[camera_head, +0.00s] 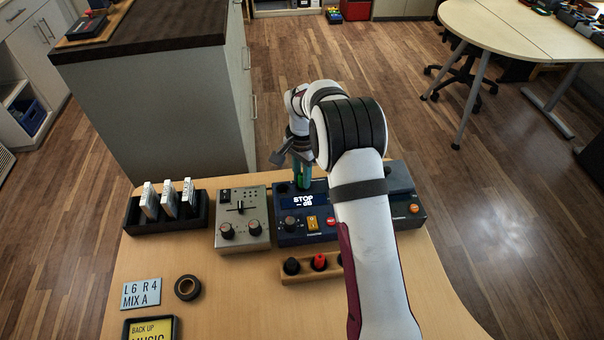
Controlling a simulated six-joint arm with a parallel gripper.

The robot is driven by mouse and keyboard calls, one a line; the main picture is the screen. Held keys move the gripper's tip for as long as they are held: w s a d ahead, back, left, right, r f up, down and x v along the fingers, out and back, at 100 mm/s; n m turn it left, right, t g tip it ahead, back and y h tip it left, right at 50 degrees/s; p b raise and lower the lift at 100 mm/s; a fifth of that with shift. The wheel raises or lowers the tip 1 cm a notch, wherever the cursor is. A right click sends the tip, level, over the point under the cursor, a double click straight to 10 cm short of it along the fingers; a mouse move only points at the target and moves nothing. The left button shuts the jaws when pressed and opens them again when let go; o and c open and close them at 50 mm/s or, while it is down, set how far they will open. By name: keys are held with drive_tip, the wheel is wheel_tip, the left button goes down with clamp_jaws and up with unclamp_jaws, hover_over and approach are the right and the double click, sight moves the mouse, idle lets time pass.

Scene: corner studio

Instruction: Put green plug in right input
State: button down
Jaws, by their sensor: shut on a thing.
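The green plug (303,178) is upright over the back of the dark blue recorder (281,238), whose display reads STOP. My gripper (300,163) is shut on it from above. The plug's lower end is at the recorder's top back edge, right of a dark round socket (283,188). I cannot tell whether it touches the recorder or is inside an input. The right input cannot be made out behind the plug and my arm. My arm also covers the recorder's right side.
A wooden holder (292,279) with black and red plugs stands in front. A grey mixer (242,219) and a black rack (165,227) of white cases are left. A dark device (404,195) is right. A tape roll (187,287) and label card (141,293) lie front left.

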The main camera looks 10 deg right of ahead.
drive_tip(key=shift+f, duration=0.25)
drive_tip(key=c, duration=1)
unclamp_jaws()
drive_tip(key=shift+r, duration=5.5)
drive_tip(key=s+r+n, duration=0.1)
drive_tip(key=s+r, duration=0.2)
drive_tip(key=s, duration=0.4)
drive_tip(key=s+r+n+y, duration=0.1)
drive_tip(key=s+r, duration=0.2)
drive_tip(key=s, duration=0.4)
drive_tip(key=s+r+n, duration=0.1)
drive_tip(key=s+r, duration=0.2)
drive_tip(key=s, duration=0.4)
drive_tip(key=s+f+n, duration=0.1)
drive_tip(key=s+f, duration=0.1)
drive_tip(key=s, duration=0.5)
drive_tip(key=s+a+f, duration=0.1)
drive_tip(key=s, duration=0.7)
drive_tip(key=shift+s+f+n+y, duration=0.3)
drive_tip(key=shift+f+n+y, duration=0.1)
